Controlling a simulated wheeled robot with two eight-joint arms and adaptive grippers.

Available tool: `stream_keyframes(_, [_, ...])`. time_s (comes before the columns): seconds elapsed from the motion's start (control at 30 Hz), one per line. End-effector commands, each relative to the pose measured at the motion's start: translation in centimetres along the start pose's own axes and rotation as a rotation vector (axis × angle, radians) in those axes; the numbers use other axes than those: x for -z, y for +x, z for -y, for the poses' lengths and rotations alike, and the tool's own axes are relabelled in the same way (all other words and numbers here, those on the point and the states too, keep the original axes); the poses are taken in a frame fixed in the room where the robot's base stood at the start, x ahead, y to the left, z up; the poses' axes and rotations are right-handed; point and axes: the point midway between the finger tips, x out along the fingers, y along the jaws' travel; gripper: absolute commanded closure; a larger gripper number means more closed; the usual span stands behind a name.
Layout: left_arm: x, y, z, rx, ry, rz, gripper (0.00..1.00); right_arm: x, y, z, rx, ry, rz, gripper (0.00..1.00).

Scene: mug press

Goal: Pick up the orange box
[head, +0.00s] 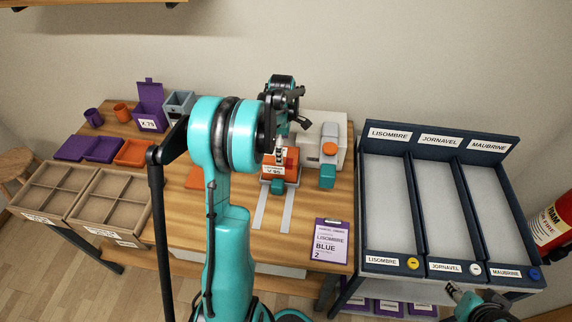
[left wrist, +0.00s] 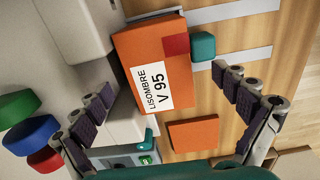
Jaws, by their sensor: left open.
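The orange box (left wrist: 150,50) carries a white label reading LISOMBRE V 95. In the head view the box (head: 292,160) stands at the press in the middle of the table, partly hidden by my left arm. My left gripper (left wrist: 168,82) is open, with one finger on each side of the box in the left wrist view; I cannot tell whether they touch it. In the head view the left gripper (head: 282,152) is over the box, its fingers small and partly covered. Part of my right gripper (head: 472,302) shows at the bottom right, its jaws unclear.
A white press housing (head: 325,128) stands right behind the box. A teal block (left wrist: 203,46) is beside the box, and a flat orange piece (left wrist: 194,134) lies near it. A clipboard (head: 331,240) lies in front. A three-lane rack (head: 440,130) stands right; cardboard dividers (head: 110,197) stand left.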

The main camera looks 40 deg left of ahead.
Motion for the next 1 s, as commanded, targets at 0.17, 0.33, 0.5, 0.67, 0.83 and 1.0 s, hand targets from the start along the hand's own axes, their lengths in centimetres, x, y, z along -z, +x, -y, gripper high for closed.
stream_keyframes(0.17, [0.1, 2.1, -0.1, 0.002, -0.007, 0.0, 0.02, -0.5, 0.6, 0.0, 0.0, 0.0, 0.0, 0.6])
stream_keyframes(0.33, [0.2, 3.6, -0.2, 0.002, -0.006, 0.0, 0.02, -0.8, 1.1, 0.0, 0.0, 0.0, 0.0, 0.6])
stream_keyframes(0.5, [0.6, 6.3, -0.4, 0.001, -0.006, 0.0, 0.02, -1.6, 2.2, 0.0, 0.0, 0.0, 0.0, 0.6])
stream_keyframes(0.67, [0.6, 7.8, -0.3, 0.001, -0.004, 0.0, 0.02, -1.8, 2.5, 0.0, 0.0, 0.0, 0.0, 0.6])
stream_keyframes(0.83, [0.6, 7.7, -0.3, 0.001, -0.004, 0.0, 0.02, -1.7, 2.4, 0.0, 0.0, 0.0, 0.0, 0.6])
stream_keyframes(1.0, [0.6, 7.7, -0.3, 0.001, -0.004, 0.0, 0.41, -1.7, 2.4, 0.0, 0.0, 0.0, 0.0, 0.6])
